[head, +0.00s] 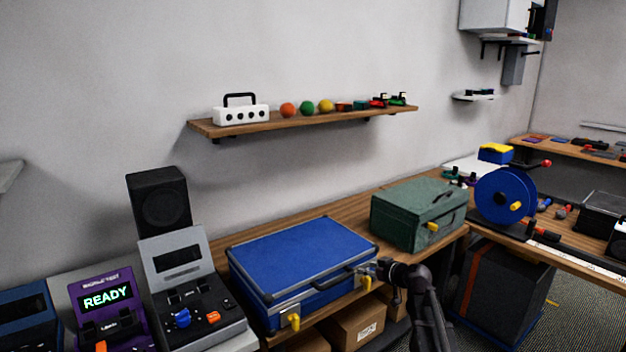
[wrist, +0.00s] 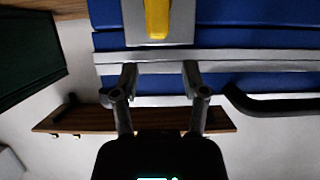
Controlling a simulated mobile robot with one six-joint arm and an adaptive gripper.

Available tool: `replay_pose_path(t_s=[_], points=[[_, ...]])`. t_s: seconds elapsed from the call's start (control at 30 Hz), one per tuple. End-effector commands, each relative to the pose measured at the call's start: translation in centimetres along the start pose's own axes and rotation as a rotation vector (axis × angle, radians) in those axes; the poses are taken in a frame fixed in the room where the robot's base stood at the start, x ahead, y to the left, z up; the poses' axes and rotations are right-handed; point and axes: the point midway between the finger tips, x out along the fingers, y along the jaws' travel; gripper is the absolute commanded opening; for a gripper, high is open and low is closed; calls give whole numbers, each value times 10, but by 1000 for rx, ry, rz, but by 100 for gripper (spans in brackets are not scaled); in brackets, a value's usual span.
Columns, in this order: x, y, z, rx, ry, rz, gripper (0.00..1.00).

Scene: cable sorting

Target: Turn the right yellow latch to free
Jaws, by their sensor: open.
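A closed blue case (head: 300,262) with metal edges lies on the wooden bench in the head view. Its right yellow latch (head: 366,283) shows just below my gripper (head: 372,268), on the case's front right. In the wrist view the yellow latch (wrist: 157,18) stands lengthwise in the picture on a metal plate, cut off by the top edge. My gripper (wrist: 160,70) is open and empty there, its two fingers spread to either side of the latch's line, with the latch beyond the tips. I cannot tell whether a finger touches the case. The left yellow latch (head: 294,322) hangs at the case's front left.
The case's dark handle (head: 337,280) sits left of the right latch; in the wrist view the handle (wrist: 270,104) is at the right. A green box (head: 405,218) stands right of the case. Cardboard boxes (head: 357,325) are under the bench. A wall shelf (head: 290,122) hangs above.

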Motion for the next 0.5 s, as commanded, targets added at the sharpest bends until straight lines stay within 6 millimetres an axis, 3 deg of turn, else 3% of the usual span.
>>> replay_pose_path(t_s=[0.13, 0.5], points=[[-7, 0, -17, 0, 0, 0, 57], [-12, 0, -29, 0, 0, 0, 57]])
